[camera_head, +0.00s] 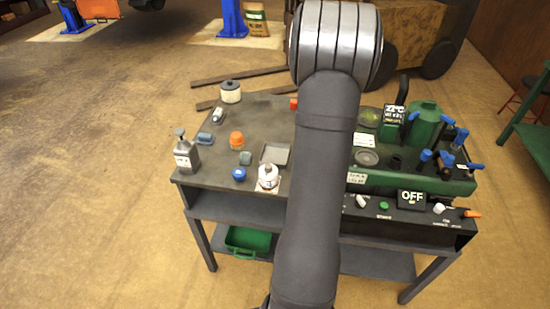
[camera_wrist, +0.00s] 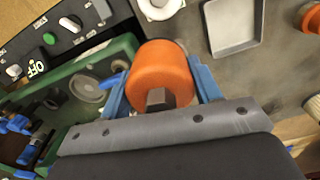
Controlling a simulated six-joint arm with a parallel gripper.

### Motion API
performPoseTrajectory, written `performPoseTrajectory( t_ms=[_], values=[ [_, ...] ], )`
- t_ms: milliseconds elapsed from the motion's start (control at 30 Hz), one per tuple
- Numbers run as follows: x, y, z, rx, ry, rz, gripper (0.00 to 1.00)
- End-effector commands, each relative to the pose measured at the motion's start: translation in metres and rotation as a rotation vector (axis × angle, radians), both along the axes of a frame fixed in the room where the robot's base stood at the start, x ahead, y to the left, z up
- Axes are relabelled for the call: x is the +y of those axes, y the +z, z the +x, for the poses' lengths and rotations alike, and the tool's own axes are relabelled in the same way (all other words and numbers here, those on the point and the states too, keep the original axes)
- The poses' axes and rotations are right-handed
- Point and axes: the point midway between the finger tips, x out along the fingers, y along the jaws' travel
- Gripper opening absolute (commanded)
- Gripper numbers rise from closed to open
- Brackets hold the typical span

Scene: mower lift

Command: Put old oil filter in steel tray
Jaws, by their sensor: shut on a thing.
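My gripper (camera_wrist: 160,84) has blue fingers shut on both sides of an orange, rounded oil filter (camera_wrist: 163,72) in the wrist view. A small part of this filter shows left of my arm in the head view (camera_head: 293,103). The steel tray (camera_wrist: 232,48) is a shallow, empty grey square on the bench, up and right of the filter in the wrist view. The tray is partly behind my arm in the head view (camera_head: 264,152). The filter is apart from the tray. My gripper is hidden behind my arm in the head view.
A second orange object (camera_head: 237,139) stands on the bench left of the tray. The green machine (camera_head: 425,178) fills the bench's right side.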

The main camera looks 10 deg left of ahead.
Motion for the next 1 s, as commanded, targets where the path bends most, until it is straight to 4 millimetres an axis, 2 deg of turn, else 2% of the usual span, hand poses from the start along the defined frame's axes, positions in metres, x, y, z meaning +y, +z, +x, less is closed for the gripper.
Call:
performPoseTrajectory(
  t_ms=[367, 1000],
  values=[
    [0.026, -0.003, 0.01, -0.001, 0.452, -0.001, 0.34],
    [0.097, -0.013, 0.026, -0.002, 1.606, 0.0, 0.34]
  ],
)
